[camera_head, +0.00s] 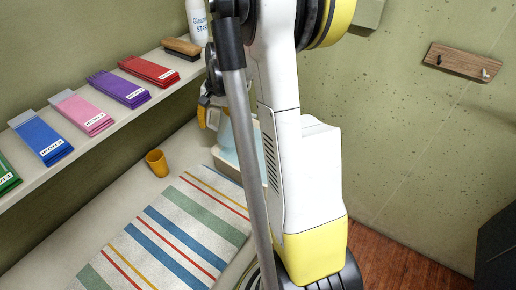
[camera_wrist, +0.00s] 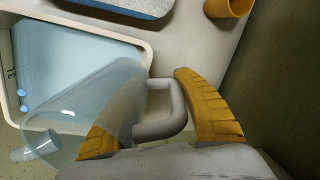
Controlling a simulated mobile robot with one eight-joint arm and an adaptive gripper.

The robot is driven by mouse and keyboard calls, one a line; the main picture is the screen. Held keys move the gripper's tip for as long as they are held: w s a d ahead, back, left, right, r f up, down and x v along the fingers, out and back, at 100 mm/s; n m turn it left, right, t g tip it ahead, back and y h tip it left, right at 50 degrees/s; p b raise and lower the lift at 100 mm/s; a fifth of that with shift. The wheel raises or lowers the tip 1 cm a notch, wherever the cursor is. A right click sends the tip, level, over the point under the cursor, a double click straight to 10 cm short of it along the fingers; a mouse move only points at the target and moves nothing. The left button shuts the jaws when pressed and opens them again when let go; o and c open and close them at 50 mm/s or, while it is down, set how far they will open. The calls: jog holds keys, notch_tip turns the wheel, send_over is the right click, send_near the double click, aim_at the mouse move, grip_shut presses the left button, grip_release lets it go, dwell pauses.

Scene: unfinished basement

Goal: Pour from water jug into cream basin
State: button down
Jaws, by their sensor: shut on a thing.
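The water jug (camera_wrist: 98,100) is a clear, pale blue vessel with a grey handle. In the wrist view it is tilted on its side, its narrow spout at the lower left. My gripper (camera_wrist: 150,118) has yellow fingers shut on the jug at its handle. The cream basin (camera_wrist: 148,58) lies below and behind the jug, with a light blue surface inside. Two small blue beads of water (camera_wrist: 23,100) show over the basin's left part. In the head view my gripper (camera_head: 207,100) is at the shelf's right end, and my arm hides much of the jug and basin.
An orange cup (camera_head: 157,162) stands left of the basin, near the wall. A striped mat (camera_head: 190,225) lies in front. The shelf above (camera_head: 110,110) holds several coloured folded packs, a brush (camera_head: 181,47) and a white bottle (camera_head: 198,20). The green wall is close to my gripper.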

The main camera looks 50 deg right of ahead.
jog(key=shift+s+f+g, duration=0.1)
jog(key=shift+f+g, duration=0.2)
jog(key=shift+f, duration=0.2)
jog(key=shift+s+d+h, duration=0.15)
jog(key=shift+s+h, duration=0.05)
jog(key=shift+h, duration=0.1)
jog(key=shift+r+p, duration=0.95)
jog(key=shift+r, duration=0.6)
jog(key=shift+f, duration=0.1)
